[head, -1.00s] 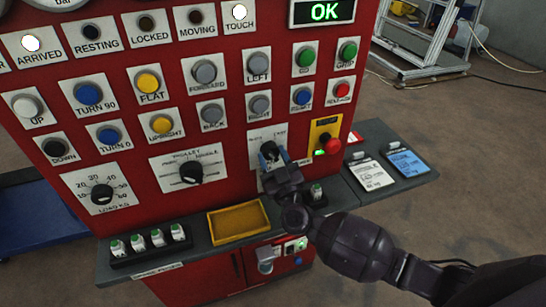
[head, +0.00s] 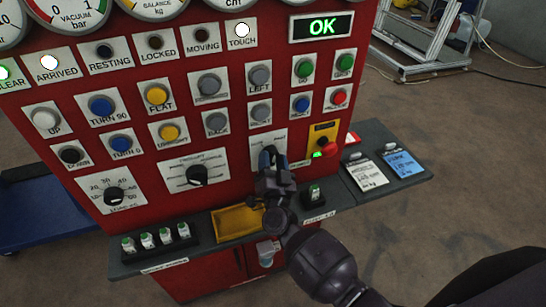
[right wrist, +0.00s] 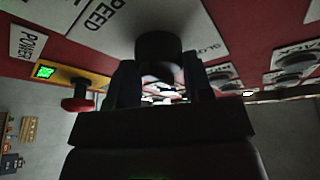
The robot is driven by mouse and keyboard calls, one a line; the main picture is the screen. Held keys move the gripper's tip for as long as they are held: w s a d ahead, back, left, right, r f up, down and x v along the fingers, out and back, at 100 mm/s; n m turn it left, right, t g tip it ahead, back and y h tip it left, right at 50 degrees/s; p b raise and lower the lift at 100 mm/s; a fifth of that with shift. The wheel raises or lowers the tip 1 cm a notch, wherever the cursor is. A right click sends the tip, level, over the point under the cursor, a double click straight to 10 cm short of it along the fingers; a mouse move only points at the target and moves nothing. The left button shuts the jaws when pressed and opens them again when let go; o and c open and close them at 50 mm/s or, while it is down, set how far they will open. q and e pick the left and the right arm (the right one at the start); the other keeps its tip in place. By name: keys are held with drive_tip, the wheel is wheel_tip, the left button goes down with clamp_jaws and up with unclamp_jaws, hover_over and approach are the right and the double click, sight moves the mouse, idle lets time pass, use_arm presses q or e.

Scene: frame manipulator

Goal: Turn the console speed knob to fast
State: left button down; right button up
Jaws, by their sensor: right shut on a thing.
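The red console's speed plate (head: 281,140) is white, in the lower right of the panel in the head view. Its black speed knob (right wrist: 158,52) shows in the right wrist view, below the word SPEED, with SLOW lettering to its right. My right gripper (head: 268,158) covers the knob in the head view, so its pointer direction is hidden. In the right wrist view the two fingers (right wrist: 160,85) stand on either side of the knob, shut on it. My left gripper is not in view.
A red knob on a yellow power plate (head: 323,133) is close right of my gripper. A yellow tray (head: 232,222) and several green-topped items (head: 147,240) sit on the ledge below. The OK display (head: 322,27) and TOUCH lamp (head: 242,30) are lit.

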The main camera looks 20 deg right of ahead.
drive_tip(key=m+g+h+p, duration=0.1)
drive_tip(key=m, duration=0.2)
drive_tip(key=m+g+h+p, duration=0.1)
drive_tip(key=m, duration=0.2)
drive_tip(key=shift+m, duration=0.4)
drive_tip(key=o, duration=0.9)
drive_tip(key=shift+s, duration=0.1)
